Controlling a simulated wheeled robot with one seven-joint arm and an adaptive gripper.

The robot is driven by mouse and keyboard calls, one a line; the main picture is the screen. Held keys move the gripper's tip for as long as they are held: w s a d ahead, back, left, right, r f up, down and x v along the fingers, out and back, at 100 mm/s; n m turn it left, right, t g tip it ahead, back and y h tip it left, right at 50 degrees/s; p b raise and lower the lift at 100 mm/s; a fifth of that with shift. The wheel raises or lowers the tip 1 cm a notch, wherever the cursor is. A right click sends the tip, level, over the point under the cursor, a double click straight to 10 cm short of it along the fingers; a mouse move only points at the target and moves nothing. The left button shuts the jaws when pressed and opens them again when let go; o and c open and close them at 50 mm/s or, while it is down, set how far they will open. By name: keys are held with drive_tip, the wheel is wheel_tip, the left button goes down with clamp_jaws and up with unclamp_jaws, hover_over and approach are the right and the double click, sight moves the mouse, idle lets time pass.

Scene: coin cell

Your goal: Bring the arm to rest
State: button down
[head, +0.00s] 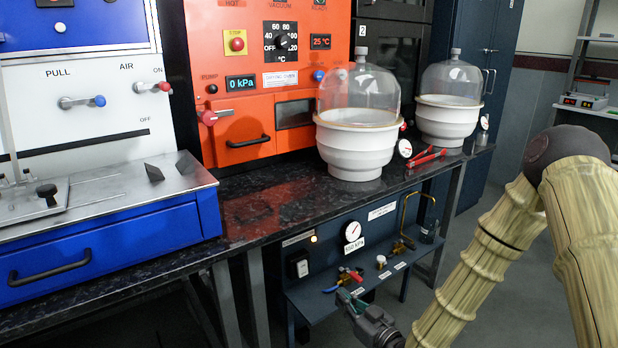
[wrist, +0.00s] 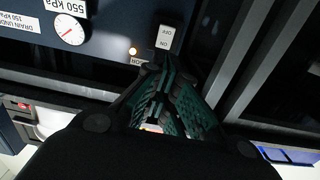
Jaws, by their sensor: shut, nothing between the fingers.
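My arm comes in from the right in the head view, its tan ribbed links bent at a dark joint. My gripper (head: 346,294) is low in the picture, in front of the dark blue panel under the bench. Its green-and-black fingers also show in the wrist view (wrist: 166,88), close together with nothing held. The panel's rocker switch (wrist: 165,38) and pressure gauge (wrist: 69,29) appear upside down beyond the fingers. I cannot tell the exact gap between fingertips and panel.
The black bench top (head: 262,205) holds two white vessels with clear domes, the nearer (head: 355,145) and the farther (head: 447,118). Red pliers (head: 427,158) lie beside them. An orange oven (head: 255,75) stands behind. Coloured valves (head: 350,275) sit on the lower shelf near my gripper.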

drive_tip(key=s+d+f+m+g+h, duration=0.2)
drive_tip(key=s+f+g+h, duration=0.15)
drive_tip(key=s+f, duration=0.7)
drive_tip(key=s+d+f+m+g+h, duration=0.15)
drive_tip(key=s+f+g, duration=0.35)
drive_tip(key=s+f, duration=0.5)
drive_tip(key=s+d+f+m+g+h, duration=0.1)
drive_tip(key=s+d+f+g+h, duration=0.2)
drive_tip(key=s, duration=0.7)
drive_tip(key=s+d+f+m+g+h, duration=0.1)
drive_tip(key=s+d+f+m+g, duration=0.25)
drive_tip(key=s, duration=0.65)
wheel_tip(320, 180, up, 26)
drive_tip(key=d+n+p, duration=0.1)
drive_tip(key=p, duration=2.5)
drive_tip(key=shift+d+f+n, duration=0.2)
drive_tip(key=shift+f+n, duration=0.05)
drive_tip(key=shift+n, duration=0.05)
